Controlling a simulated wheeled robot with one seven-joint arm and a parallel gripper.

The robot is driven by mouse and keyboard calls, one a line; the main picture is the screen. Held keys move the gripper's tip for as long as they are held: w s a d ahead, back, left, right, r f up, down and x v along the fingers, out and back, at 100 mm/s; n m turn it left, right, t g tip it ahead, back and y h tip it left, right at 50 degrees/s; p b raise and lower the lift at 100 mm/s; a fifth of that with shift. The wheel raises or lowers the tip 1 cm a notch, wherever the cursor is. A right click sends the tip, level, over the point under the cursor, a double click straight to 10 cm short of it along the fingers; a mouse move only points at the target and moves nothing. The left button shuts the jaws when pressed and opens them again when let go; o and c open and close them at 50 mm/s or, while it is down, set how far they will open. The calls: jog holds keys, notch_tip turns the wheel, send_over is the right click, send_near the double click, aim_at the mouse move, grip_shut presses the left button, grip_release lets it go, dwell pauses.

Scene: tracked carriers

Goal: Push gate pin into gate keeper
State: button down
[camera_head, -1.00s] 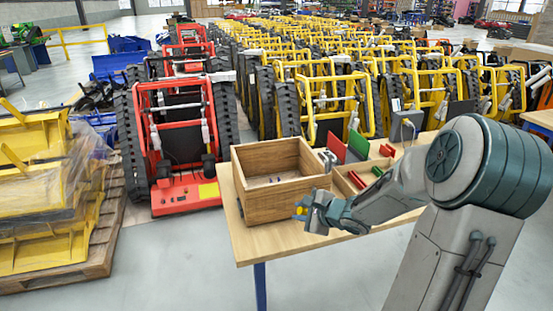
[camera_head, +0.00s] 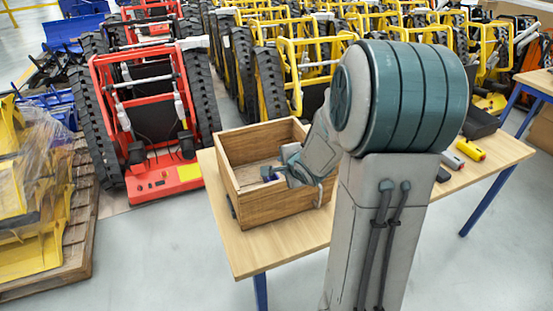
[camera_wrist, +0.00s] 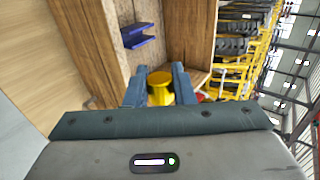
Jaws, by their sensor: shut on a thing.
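The gripper (camera_wrist: 160,88) is shut on a yellow round-headed piece (camera_wrist: 159,92), which looks like the gate pin. Its far end is hidden. A blue channel-shaped bracket (camera_wrist: 143,36), perhaps the gate keeper, lies ahead and slightly left of the fingertips, apart from the yellow piece. It is against wood in the wrist view. In the head view my gripper (camera_head: 270,172) is at the open wooden box (camera_head: 268,203), over its inside near the right part. My arm hides the box's right side there, and the yellow piece cannot be made out.
The box stands on a wooden table (camera_head: 262,248). A yellow cylinder (camera_head: 470,150) and a black case (camera_head: 480,122) lie on its right part. A red tracked carrier (camera_head: 150,120) stands behind left; a loaded pallet (camera_head: 76,235) is at the left. The table's front-left corner is clear.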

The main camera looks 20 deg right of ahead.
jog(key=d+p, duration=0.1)
jog(key=p, duration=0.2)
jog(key=d+p, duration=0.1)
jog(key=shift+d+r+p, duration=0.25)
jog(key=shift+d+p, duration=0.05)
jog(key=shift+d, duration=0.05)
jog(key=shift+d+f+p, duration=0.15)
jog(key=shift+d+p, duration=0.4)
jog(key=shift+d, duration=0.35)
jog(key=shift+p, duration=0.9)
dwell(0.9)
jog(key=shift+d+p, duration=0.4)
jog(key=shift+d, duration=0.05)
jog(key=shift+d+p, duration=0.55)
jog(key=shift+d, duration=0.15)
dwell(0.8)
